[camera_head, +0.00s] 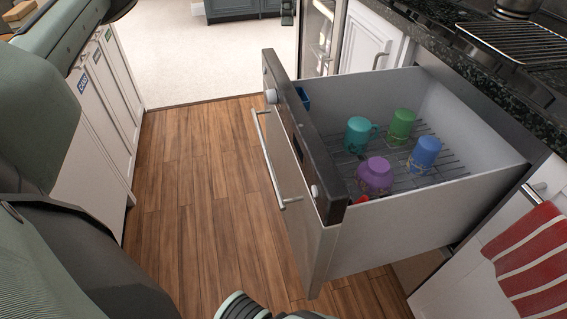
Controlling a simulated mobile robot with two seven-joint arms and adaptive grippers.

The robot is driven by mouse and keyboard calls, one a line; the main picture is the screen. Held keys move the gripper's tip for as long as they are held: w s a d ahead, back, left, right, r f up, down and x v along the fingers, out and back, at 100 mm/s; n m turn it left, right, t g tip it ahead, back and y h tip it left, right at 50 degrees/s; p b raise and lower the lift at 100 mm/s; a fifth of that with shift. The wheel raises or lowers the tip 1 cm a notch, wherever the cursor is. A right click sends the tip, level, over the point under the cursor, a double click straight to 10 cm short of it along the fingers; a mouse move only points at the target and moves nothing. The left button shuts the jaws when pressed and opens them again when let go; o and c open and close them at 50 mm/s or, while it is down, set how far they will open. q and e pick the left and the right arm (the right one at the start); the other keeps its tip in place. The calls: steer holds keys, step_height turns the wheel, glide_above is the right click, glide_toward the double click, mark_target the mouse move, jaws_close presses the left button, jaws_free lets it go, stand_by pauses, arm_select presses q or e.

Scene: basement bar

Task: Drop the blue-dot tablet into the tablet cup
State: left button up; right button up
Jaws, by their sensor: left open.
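My left gripper (262,309) shows only in part at the bottom edge, with one pale ridged pad and a dark part beside it. It is open and apart from the pulled-out drawer (430,222). I cannot make out a tablet with a blue dot. Inside the drawer, a small blue box-like piece (302,98) sits at the far front corner, and a small red piece (361,200) shows at the near front corner. I cannot tell whether either is the tablet cup. My right gripper is not in view.
The drawer rack holds a teal mug (358,135), a green mug (400,125), a blue mug (424,154) and a purple mug (375,176). A dark counter (480,70) stands right, with a red-striped towel (530,262) below. White cabinets (105,120) stand left. The wooden floor (195,190) is clear.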

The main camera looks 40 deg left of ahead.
arm_select(q)
steer(key=shift+r, duration=2.15)
